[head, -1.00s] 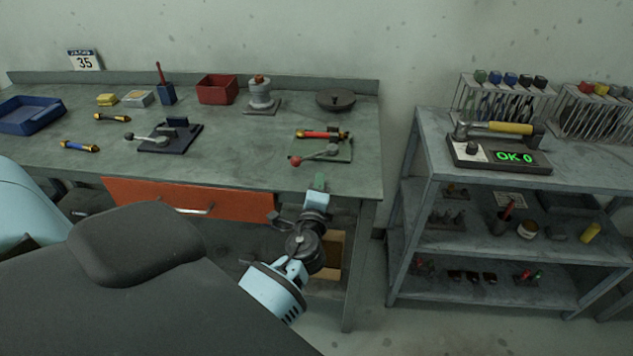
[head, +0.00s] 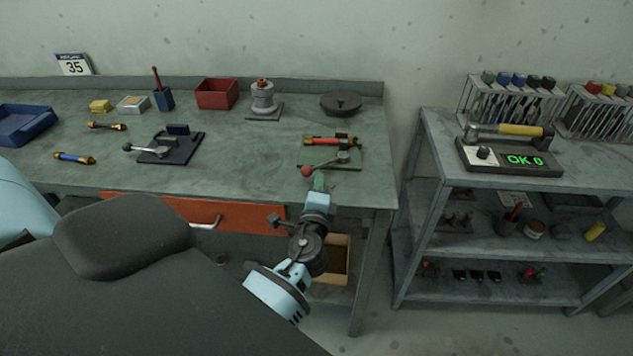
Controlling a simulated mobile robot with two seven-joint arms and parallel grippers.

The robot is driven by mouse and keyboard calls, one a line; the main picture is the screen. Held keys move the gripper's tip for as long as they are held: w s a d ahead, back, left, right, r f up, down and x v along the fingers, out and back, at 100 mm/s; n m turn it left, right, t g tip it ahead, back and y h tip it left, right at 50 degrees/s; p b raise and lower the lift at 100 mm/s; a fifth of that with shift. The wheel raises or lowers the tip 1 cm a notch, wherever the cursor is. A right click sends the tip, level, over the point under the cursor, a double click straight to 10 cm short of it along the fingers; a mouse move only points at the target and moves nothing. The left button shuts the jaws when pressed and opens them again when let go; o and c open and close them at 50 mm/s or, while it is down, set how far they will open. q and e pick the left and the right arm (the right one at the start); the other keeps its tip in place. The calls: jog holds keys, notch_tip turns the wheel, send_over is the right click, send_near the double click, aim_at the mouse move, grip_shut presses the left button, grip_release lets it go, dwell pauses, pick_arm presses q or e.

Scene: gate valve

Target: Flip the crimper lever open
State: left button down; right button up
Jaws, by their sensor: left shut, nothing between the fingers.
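A small fixture, which I take as the crimper (head: 352,164), sits on a green plate near the right front of the bench. Its grey lever (head: 328,163) lies low, slanting toward the front left, and ends in a red ball knob (head: 306,171). A red tube with brass-coloured ends (head: 329,141) lies along the fixture's back. My left gripper (head: 319,181) is shut and empty at the bench's front edge, just right of and slightly below the knob in the picture. Whether it touches the knob cannot be told. My right gripper is not in view.
A black fixture with a grey-knobbed lever (head: 170,148) stands left on the bench (head: 240,155). A red bin (head: 216,93), a grey post (head: 263,98) and a dark disc (head: 341,103) stand behind. An orange drawer (head: 170,210) is below. Bench space between the fixtures is clear.

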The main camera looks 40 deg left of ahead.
pick_arm(q)
jog(key=shift+a, duration=0.2)
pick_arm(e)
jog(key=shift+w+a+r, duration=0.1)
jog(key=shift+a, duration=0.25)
pick_arm(q)
jog(key=shift+r, duration=0.1)
jog(key=shift+a, duration=0.8)
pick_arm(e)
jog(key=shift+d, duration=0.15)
